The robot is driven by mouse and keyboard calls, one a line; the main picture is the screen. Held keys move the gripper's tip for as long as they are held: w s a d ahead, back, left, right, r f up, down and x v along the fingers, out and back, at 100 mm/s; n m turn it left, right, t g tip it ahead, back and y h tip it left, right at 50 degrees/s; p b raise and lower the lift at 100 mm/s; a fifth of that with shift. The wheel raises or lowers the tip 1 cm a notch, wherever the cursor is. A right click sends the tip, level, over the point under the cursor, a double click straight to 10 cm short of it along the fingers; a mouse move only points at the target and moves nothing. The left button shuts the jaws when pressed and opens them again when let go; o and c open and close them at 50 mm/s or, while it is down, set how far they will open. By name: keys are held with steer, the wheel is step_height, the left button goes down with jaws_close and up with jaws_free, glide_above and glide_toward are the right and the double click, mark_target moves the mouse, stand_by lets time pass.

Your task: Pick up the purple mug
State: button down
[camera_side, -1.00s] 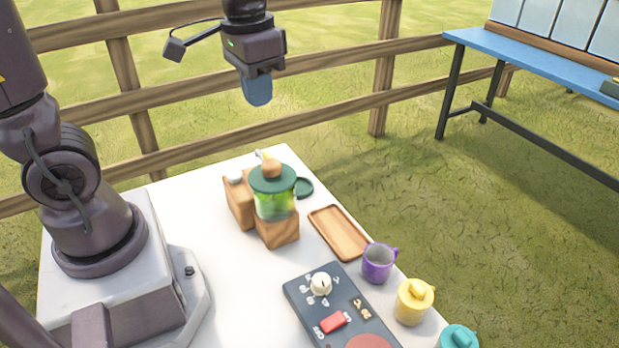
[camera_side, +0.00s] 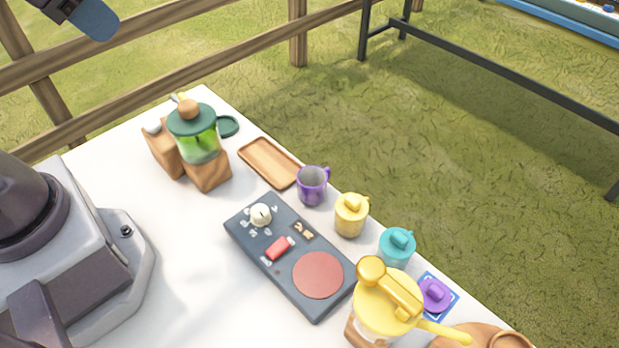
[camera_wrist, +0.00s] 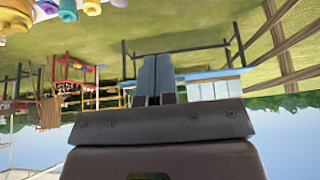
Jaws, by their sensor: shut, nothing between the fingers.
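The purple mug (camera_side: 313,186) stands upright on the white table near its right edge in the side view, with its handle to the upper right. It is open at the top. My gripper (camera_side: 97,20) is at the top left of the side view, high above the table and well away from the mug; part of it is cut off by the frame. In the wrist view my gripper (camera_wrist: 155,76) shows its two blue-grey fingers together, with nothing between them.
A wooden tray (camera_side: 270,163) lies behind the mug, a yellow lidded cup (camera_side: 351,216) stands in front. A dark control panel (camera_side: 262,247) lies to its lower left. A green blender (camera_side: 196,145), teal cup (camera_side: 397,246) and large yellow-lidded pitcher (camera_side: 390,305) stand nearby. The table's left middle is clear.

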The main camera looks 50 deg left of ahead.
stand_by(0.4)
jaws_free()
stand_by(0.4)
